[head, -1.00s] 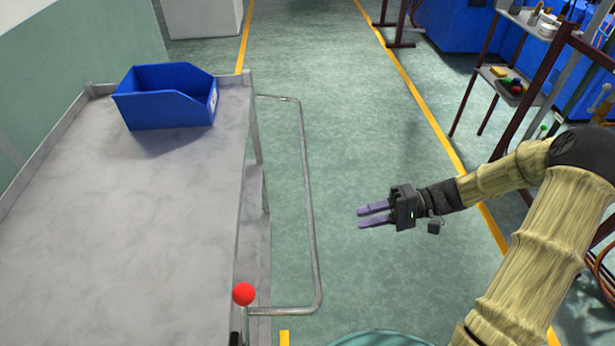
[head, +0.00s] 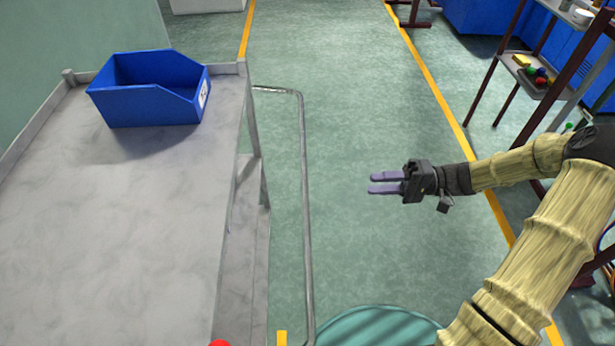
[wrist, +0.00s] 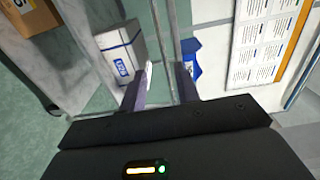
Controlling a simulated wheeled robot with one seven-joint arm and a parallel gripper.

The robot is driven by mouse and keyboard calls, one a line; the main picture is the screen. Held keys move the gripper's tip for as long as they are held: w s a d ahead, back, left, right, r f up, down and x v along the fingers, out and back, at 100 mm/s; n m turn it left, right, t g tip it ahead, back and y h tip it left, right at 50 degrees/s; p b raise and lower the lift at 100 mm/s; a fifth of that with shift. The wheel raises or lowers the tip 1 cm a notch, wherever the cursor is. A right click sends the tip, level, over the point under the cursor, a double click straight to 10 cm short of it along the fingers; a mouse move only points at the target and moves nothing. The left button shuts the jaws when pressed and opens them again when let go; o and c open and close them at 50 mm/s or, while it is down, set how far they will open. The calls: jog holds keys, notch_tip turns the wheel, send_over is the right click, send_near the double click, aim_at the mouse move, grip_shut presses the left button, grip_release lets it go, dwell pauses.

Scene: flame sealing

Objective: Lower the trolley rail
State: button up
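The grey trolley (head: 130,220) fills the left of the head view. Its rail (head: 306,200), a bent metal tube, stands out from the trolley's right side, and its near end runs off the bottom of the picture. A red ball knob (head: 219,343) just shows at the bottom edge. My gripper (head: 371,183) is right of the rail, apart from it, with its fingers pointing left toward it. The two purple fingers are parted and empty. In the wrist view the fingers (wrist: 160,78) are also apart, with thin metal bars beyond them.
A blue bin (head: 150,95) sits at the trolley's far end. A shelf rack (head: 530,75) with small coloured items stands at the right. Green floor lies open beyond my gripper. The wrist view shows a white box (wrist: 120,50), a cardboard box (wrist: 35,15) and a printed sheet (wrist: 268,40).

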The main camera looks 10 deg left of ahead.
aim_at(305, 185)
dwell(0.3)
jog(key=x, duration=1.7)
jog(key=shift+a, duration=0.25)
grip_shut()
